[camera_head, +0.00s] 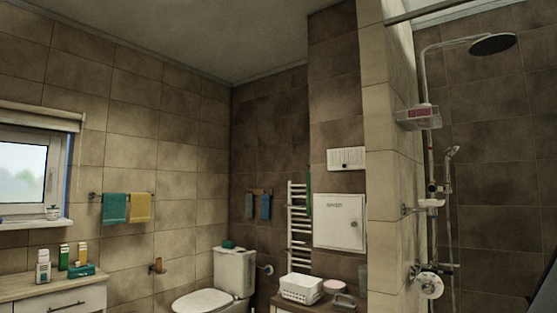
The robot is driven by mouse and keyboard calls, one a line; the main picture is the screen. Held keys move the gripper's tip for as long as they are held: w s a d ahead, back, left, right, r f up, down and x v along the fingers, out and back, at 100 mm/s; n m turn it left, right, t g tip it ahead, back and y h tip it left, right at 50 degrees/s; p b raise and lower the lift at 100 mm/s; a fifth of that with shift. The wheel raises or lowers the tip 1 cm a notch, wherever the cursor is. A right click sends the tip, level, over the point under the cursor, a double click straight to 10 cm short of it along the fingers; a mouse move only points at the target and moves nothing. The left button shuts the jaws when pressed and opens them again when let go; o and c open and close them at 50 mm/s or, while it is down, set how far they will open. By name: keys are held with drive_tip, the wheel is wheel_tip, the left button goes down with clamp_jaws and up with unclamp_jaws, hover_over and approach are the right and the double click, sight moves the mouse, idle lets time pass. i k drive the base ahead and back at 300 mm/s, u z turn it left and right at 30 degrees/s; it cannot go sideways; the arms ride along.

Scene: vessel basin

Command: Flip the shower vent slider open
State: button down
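A small white vent plate (346,158) is mounted on the dark tiled wall, left of the light tiled pillar. It has a row of small dark marks across its face. Its slider is too small to make out, so I cannot tell if it is open or shut. My gripper is not in view.
Below the vent is a white wall cabinet door (340,222) with dark lettering and a knob. A towel radiator (298,225) is to its left. The shower column (428,160) is right of the pillar.

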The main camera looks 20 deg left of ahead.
sight(345, 165)
drive_tip(key=u, duration=0.2)
drive_tip(key=k, duration=0.25)
drive_tip(key=u, duration=0.8)
drive_tip(key=i, duration=0.75)
drive_tip(key=u, duration=0.45)
drive_tip(key=i, duration=1.45)
drive_tip(key=z, duration=1.3)
drive_tip(key=i, duration=0.4)
drive_tip(key=z, duration=0.5)
